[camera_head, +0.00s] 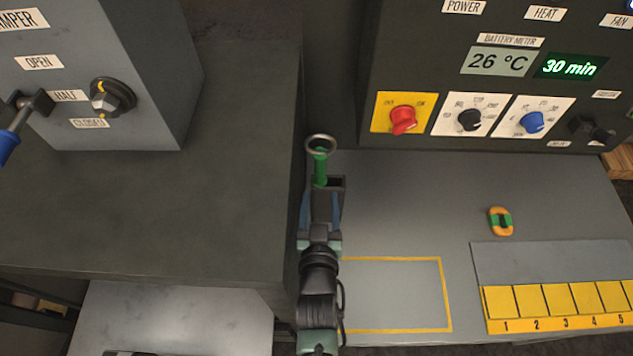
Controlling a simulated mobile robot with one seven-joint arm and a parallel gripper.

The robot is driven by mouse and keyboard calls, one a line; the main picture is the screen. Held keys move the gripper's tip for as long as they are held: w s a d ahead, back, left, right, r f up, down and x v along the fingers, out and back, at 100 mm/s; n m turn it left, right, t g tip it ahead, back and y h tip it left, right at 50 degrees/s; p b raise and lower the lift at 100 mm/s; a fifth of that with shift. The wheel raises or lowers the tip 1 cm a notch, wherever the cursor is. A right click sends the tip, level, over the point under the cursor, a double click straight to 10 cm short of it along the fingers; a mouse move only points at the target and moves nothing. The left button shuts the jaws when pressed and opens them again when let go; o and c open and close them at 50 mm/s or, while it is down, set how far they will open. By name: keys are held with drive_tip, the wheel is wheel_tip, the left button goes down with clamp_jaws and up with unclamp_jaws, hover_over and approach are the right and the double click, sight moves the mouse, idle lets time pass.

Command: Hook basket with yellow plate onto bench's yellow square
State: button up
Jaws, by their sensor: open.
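A yellow outlined square (448,300) is marked on the grey bench (400,200), right of my arm. It looks empty, though my arm hides its left edge. I see no basket with a yellow plate in this view. My gripper (325,188) is open at the bench's left side, beside the dark cabinet edge, and is seen from behind. A green stem with a grey metal ring (320,147) stands just beyond it. I cannot tell whether the stem lies between the fingers or touches them.
A dark cabinet (150,210) with a damper panel fills the left. A control panel (500,80) with knobs stands behind the bench. The bench between panel and yellow outline is clear.

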sight(320, 171)
drive_tip(key=b+x, duration=0.1)
drive_tip(key=x, duration=0.1)
drive_tip(key=b+x, duration=0.2)
drive_tip(key=x, duration=0.1)
drive_tip(key=b+x, duration=0.1)
drive_tip(key=x, duration=0.2)
drive_tip(key=shift+s+f, duration=0.15)
drive_tip(key=shift+f, duration=0.15)
drive_tip(key=shift+r+b+x, duration=0.25)
drive_tip(key=shift+b+x, duration=0.6)
drive_tip(key=shift+x, duration=0.1)
clamp_jaws()
drive_tip(key=shift+r, duration=0.15)
